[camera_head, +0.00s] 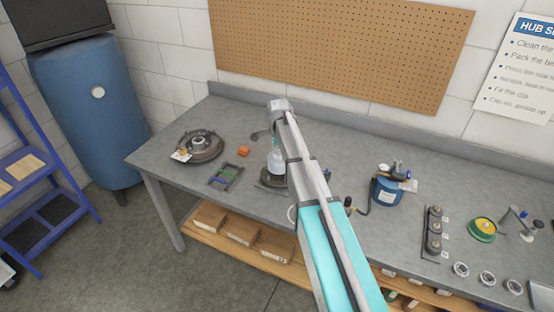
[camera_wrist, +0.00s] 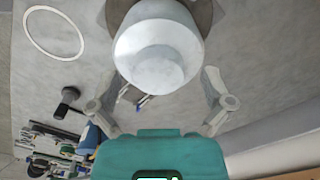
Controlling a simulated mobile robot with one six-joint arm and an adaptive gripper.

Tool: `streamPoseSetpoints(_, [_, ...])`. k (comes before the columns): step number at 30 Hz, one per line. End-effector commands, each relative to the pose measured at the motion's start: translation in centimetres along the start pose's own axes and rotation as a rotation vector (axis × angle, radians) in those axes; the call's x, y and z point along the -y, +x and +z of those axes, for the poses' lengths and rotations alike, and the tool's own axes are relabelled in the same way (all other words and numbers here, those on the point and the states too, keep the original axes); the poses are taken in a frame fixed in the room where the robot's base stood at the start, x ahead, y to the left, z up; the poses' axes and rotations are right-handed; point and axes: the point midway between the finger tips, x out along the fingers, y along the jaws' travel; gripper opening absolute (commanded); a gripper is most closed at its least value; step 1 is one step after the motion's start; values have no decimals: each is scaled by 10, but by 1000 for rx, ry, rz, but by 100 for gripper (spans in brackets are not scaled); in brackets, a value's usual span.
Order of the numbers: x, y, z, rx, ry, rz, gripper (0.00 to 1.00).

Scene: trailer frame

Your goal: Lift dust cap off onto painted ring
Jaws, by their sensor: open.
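The dust cap appears to be the pale, stepped round piece (camera_wrist: 158,48) at the top middle of the wrist view. It sits over a dark brownish disc. In the head view a pale upright piece (camera_head: 275,160) stands on a dark round base (camera_head: 270,183), partly behind my arm. My gripper (camera_wrist: 160,86) is open, with one finger on each side below the cap in the picture; I see no contact. The painted ring is a white outline (camera_wrist: 28,14) on the grey bench, empty, at the wrist view's upper left. In the head view my arm partly hides it (camera_head: 290,214).
A brake-like disc (camera_head: 205,152), a tray with green pieces (camera_head: 226,176) and an orange block (camera_head: 244,151) lie left on the bench (camera_head: 330,205). A blue can (camera_head: 387,192), a dark rack (camera_head: 433,232) and several small rings stand right.

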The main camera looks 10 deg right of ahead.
Motion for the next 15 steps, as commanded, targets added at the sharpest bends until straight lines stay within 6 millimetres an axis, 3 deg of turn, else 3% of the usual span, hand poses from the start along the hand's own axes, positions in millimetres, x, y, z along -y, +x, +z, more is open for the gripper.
streamPoseSetpoints(2, [0, 0, 0, 0, 0, 0, 100])
streamPoseSetpoints(15, [0, 0, 0, 0, 0, -1, 20])
